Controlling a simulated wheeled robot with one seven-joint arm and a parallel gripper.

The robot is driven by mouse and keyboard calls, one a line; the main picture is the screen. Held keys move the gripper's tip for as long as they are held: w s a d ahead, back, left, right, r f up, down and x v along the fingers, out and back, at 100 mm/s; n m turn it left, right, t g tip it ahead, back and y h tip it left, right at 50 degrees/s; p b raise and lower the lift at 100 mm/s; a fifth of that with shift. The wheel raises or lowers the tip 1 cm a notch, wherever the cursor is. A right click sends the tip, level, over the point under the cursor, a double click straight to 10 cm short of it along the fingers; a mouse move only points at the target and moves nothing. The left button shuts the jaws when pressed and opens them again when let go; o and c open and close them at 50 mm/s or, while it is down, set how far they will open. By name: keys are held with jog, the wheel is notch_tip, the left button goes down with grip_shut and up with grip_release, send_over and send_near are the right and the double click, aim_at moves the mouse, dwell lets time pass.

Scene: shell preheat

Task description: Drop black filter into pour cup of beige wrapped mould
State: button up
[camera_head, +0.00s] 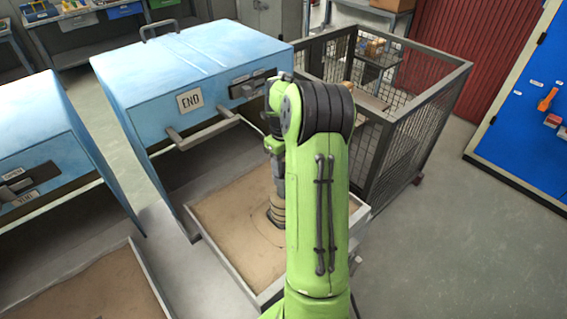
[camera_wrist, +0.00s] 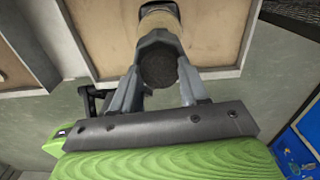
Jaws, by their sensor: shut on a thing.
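My gripper (camera_wrist: 158,52) is shut on the black filter (camera_wrist: 159,68), a dark round disc held between its grey fingers in the wrist view. The beige wrapped mould (camera_wrist: 160,20) shows just beyond the fingertips, with its dark pour cup (camera_wrist: 155,7) at the top edge of that view. In the head view the mould (camera_head: 277,213) stands in the sand tray, partly hidden by my green arm. My gripper (camera_head: 279,188) is close above it there. Whether the filter is directly over the cup cannot be told.
The sand tray (camera_head: 215,214) has a raised metal rim. A blue lidded box labelled END (camera_head: 190,65) stands behind it, with another blue box (camera_head: 35,135) at left. A mesh cage (camera_head: 425,125) stands at right. Grey floor is free at far right.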

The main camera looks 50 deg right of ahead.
jog(key=o, duration=1.1)
notch_tip(320, 180, up, 16)
jog(key=p, duration=0.3)
jog(key=shift+p, duration=0.4)
jog(key=shift+f, duration=0.1)
